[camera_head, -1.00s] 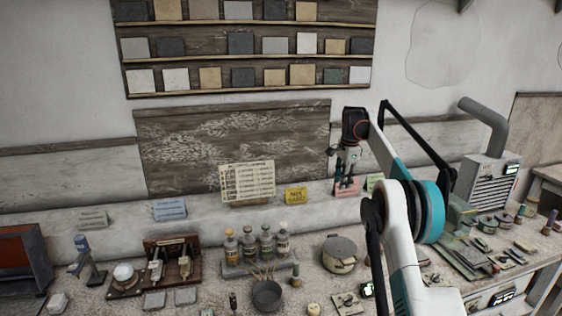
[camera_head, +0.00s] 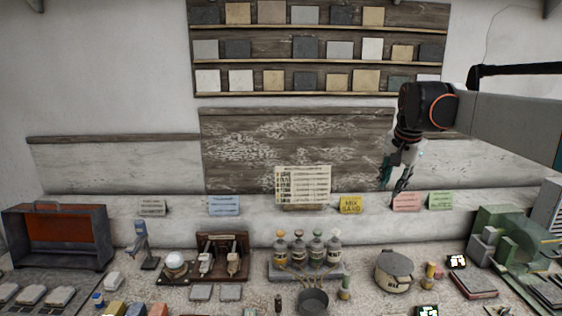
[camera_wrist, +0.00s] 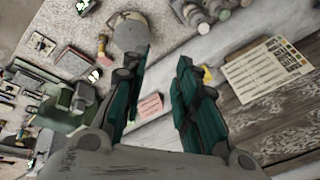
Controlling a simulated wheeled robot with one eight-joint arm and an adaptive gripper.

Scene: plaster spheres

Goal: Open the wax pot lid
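The wax pot (camera_head: 391,281) is a squat grey-beige pot with a dark label on its front, standing on the worktop right of centre. Its round grey lid (camera_head: 395,262) sits on top. In the wrist view the lid (camera_wrist: 131,35) shows from above at the top, beyond the left fingertip. My gripper (camera_head: 392,188) hangs in the air well above the pot, near the wall, with its fingers pointing down. Its two teal fingers (camera_wrist: 161,62) are spread apart, with nothing between them and no contact with the pot.
A rack of several bottles (camera_head: 306,254) and a dark pan (camera_head: 313,302) stand left of the pot. A small yellow-and-red bottle (camera_head: 430,272) is close on its right. A green machine (camera_head: 508,240) stands farther right. Paper cards (camera_head: 407,202) lean along the wall behind.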

